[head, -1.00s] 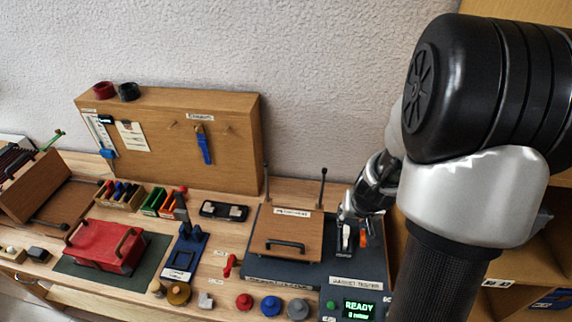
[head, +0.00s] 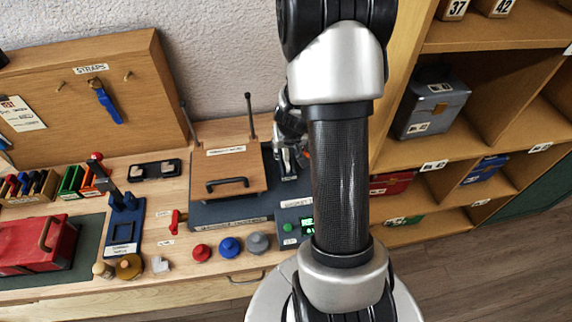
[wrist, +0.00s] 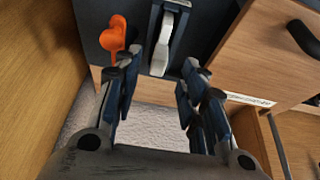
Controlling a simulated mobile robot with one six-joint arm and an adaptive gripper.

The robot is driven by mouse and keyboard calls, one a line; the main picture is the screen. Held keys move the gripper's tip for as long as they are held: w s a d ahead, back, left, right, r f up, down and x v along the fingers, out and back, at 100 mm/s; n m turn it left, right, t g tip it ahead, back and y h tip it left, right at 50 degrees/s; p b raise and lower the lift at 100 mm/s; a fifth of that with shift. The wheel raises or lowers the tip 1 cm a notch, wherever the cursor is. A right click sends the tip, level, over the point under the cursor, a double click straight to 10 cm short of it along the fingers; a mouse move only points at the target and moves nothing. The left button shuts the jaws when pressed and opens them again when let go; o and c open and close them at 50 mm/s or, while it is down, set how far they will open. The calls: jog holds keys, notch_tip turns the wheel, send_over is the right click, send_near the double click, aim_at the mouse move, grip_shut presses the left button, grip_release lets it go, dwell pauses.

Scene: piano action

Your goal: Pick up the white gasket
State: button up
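I cannot make out a white gasket for certain. A small whitish angular piece (head: 161,264) lies on the workbench near its front edge in the head view; I cannot tell if it is the gasket. My gripper (wrist: 161,62) is open in the wrist view, with nothing between its fingers. A pale upright lever-like part (wrist: 161,44) on a dark base stands just beyond the fingertips, apart from them. In the head view my gripper (head: 289,153) is partly hidden by my arm, at the right end of the dark base.
A wooden box lid with a black handle (head: 227,184) sits left of my gripper. An orange knob (wrist: 116,36) is close to the left finger. Red (head: 202,252), blue (head: 230,246) and grey (head: 258,242) knobs line the bench front. Shelves (head: 480,75) stand at right.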

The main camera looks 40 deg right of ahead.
aim_at(286, 152)
jog(key=b+x, duration=0.2)
jog(key=x, duration=0.3)
jog(key=shift+w+d, duration=0.15)
jog(key=shift+r, duration=0.1)
jog(key=shift+c, duration=0.5)
grip_shut()
